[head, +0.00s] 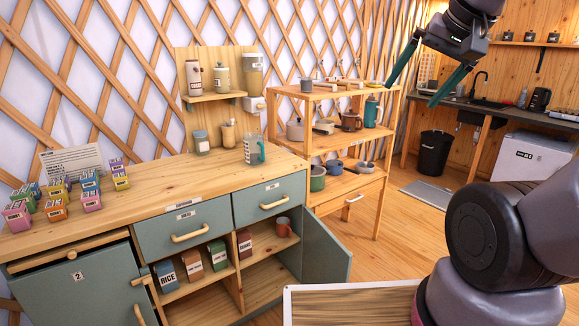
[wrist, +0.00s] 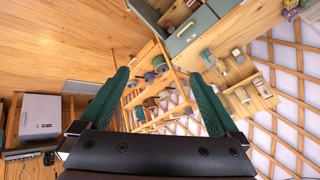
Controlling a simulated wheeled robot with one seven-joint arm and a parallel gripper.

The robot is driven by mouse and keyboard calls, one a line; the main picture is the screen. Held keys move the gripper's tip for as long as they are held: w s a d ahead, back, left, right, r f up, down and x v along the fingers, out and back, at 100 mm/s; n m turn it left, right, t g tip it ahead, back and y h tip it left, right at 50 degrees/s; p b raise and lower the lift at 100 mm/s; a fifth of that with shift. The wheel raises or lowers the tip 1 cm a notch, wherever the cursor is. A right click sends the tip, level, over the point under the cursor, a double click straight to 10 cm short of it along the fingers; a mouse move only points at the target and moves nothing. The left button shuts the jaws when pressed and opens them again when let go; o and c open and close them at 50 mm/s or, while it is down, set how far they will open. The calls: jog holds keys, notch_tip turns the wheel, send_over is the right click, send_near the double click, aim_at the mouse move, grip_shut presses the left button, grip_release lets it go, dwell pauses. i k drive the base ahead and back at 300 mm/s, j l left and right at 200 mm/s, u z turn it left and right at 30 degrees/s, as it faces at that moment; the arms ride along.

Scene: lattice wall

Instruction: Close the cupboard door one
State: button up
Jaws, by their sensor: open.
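The teal-grey cupboard (head: 185,226) stands at the left under a wooden counter. Its right-hand door (head: 326,246) stands wide open, swung out to the right of the compartment; no number shows on it, so I cannot read whether it is door one. The left door (head: 78,290) bears a "2". My gripper (head: 410,97) is high at the upper right, well apart from the cupboard, its two green fingers spread and empty. In the wrist view the open fingers (wrist: 158,73) point toward the shelf and the cupboard, whose teal front (wrist: 190,32) shows at the top.
Inside the cupboard are boxes, including one marked RICE (head: 166,275), and a brown mug (head: 284,227). A wooden shelf rack (head: 390,150) with pots stands right of the cupboard. A wood-topped, white-edged panel (head: 350,305) is at the bottom.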

aim_at(326, 259)
jog(key=l+u, duration=0.1)
jog(key=u, duration=0.5)
jog(key=i+l+u, duration=0.1)
jog(key=l+u, duration=0.35)
jog(key=l, duration=0.2)
jog(key=l+u, duration=0.4)
jog(key=l, duration=0.8)
jog(key=k+l+u, duration=0.15)
jog(key=l, duration=0.35)
jog(key=k+l, duration=0.1)
jog(key=l, duration=0.45)
jog(key=k+l+u, duration=0.1)
jog(key=l, duration=0.4)
